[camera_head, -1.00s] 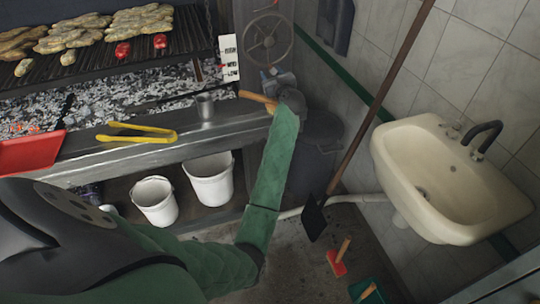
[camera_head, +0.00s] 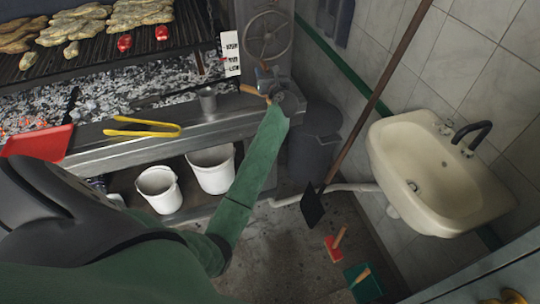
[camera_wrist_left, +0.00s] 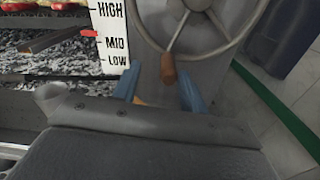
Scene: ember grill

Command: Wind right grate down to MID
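The grate crank wheel (camera_head: 268,35) is a grey rimmed wheel at the grill's right end; it also shows in the left wrist view (camera_wrist_left: 228,42). A brown wooden grip (camera_wrist_left: 168,68) hangs below its spoke. My left gripper (camera_head: 264,76) is just below the wheel. In the wrist view its blue fingers (camera_wrist_left: 160,93) are apart, with the grip ahead of the gap, seemingly not clamped. The white height scale (camera_wrist_left: 110,38) reads HIGH, MID, LOW; a red pointer (camera_wrist_left: 88,33) is at its left edge, slightly above the MID lettering. My right gripper is out of view.
Food lies on the grate (camera_head: 110,58) above the coals. A metal cup (camera_head: 208,99), yellow tongs (camera_head: 142,129) and a wooden handle (camera_head: 251,90) are on or near the ledge by my left arm. A dark bin (camera_head: 312,140) and sink (camera_head: 445,175) stand right.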

